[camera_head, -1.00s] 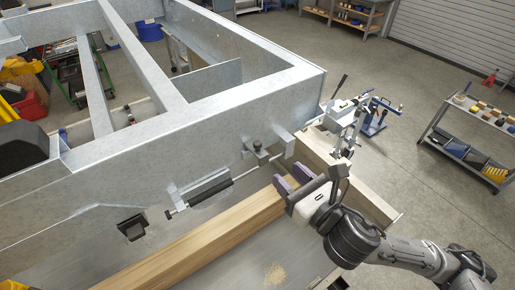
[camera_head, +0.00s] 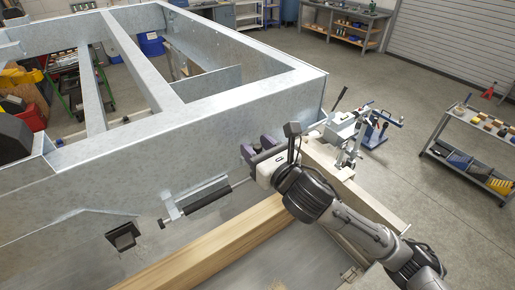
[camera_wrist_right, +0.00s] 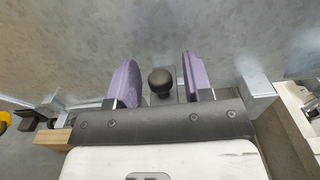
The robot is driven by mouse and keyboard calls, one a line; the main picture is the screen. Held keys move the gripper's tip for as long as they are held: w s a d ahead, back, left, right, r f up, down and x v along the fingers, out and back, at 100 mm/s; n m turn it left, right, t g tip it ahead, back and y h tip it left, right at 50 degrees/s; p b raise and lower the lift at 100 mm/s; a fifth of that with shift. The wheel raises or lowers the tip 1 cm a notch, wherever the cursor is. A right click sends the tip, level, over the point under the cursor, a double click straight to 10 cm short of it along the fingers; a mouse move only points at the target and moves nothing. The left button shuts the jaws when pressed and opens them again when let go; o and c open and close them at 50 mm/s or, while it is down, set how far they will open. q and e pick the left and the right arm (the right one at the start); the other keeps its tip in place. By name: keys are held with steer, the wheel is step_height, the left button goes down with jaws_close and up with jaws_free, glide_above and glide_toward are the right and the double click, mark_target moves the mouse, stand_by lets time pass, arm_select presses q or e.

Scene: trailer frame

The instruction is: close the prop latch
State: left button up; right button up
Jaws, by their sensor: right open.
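The prop latch on the galvanized trailer wall has a round black knob (camera_wrist_right: 161,79), seen in the right wrist view on a small metal bracket. In the head view my right gripper covers the knob. My right gripper (camera_head: 257,148) is open, its purple fingers pointing at the wall. In the right wrist view the open right gripper (camera_wrist_right: 162,82) has one finger on each side of the knob, with a visible gap on both sides. A metal rod with a dark sleeve (camera_head: 208,195) runs along the wall at the left of the gripper. My left gripper is not in view.
The trailer frame (camera_head: 250,98) fills the left and middle. A wooden beam (camera_head: 215,243) lies below the rod. A clamp-like metal fixture (camera_head: 345,130) stands right of the gripper. A shelf cart (camera_head: 470,150) stands at the far right, with open floor before it.

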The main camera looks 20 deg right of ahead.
jaws_close()
stand_by(0.5)
